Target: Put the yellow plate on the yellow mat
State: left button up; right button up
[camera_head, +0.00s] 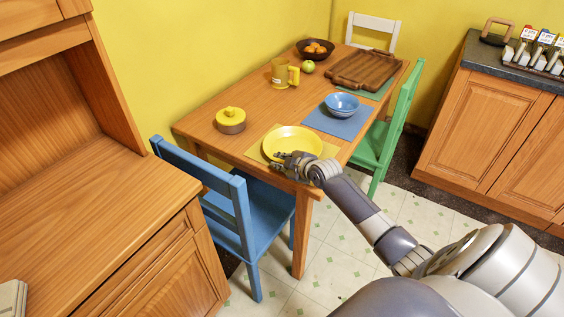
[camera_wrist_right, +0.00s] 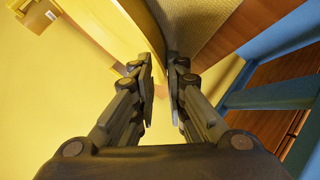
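The yellow plate (camera_head: 291,138) is over the yellow mat (camera_head: 256,150) at the near end of the wooden table. The plate hides most of the mat, and I cannot tell whether it rests fully flat. My right gripper (camera_head: 286,160) is at the plate's near edge. In the right wrist view its fingers (camera_wrist_right: 162,75) are close together with the plate's rim (camera_wrist_right: 152,28) between them, and the mat's woven surface (camera_wrist_right: 200,25) shows beside it. My left gripper is not in view.
A yellow-lidded pot (camera_head: 230,121), a mug (camera_head: 281,74), a blue bowl (camera_head: 341,105) on a blue mat (camera_head: 338,126), a wooden tray (camera_head: 363,69) and a fruit bowl (camera_head: 315,50) stand on the table. A blue chair (camera_head: 240,205) and a green chair (camera_head: 400,115) flank it.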

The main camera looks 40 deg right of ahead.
jog(key=shift+r, duration=0.15)
jog(key=v, duration=1.2)
jog(key=shift+p, duration=0.35)
jog(key=s+a+f+m+y, duration=0.1)
jog(key=a+f+m, duration=0.3)
jog(key=a+f, duration=0.5)
jog(key=s+a+f+m+g, duration=0.1)
jog(key=s+a+f+g, duration=0.1)
jog(key=s+f, duration=0.65)
jog(key=s+a+f+m+g, duration=0.15)
jog(key=s+f, duration=0.25)
jog(key=f, duration=1)
jog(key=s+a+f+g, duration=0.2)
jog(key=s+f, duration=0.4)
jog(key=s, duration=0.4)
jog(key=s+a+f+g, duration=0.1)
jog(key=s+f+g, duration=0.2)
jog(key=s+f, duration=0.3)
jog(key=s+a+f+m+g, duration=0.1)
jog(key=s+f, duration=0.5)
jog(key=s, duration=0.9)
jog(key=shift+s+a+f+g+h, duration=0.3)
jog(key=shift+s+a+f+g, duration=0.1)
jog(key=shift+a+g, duration=0.35)
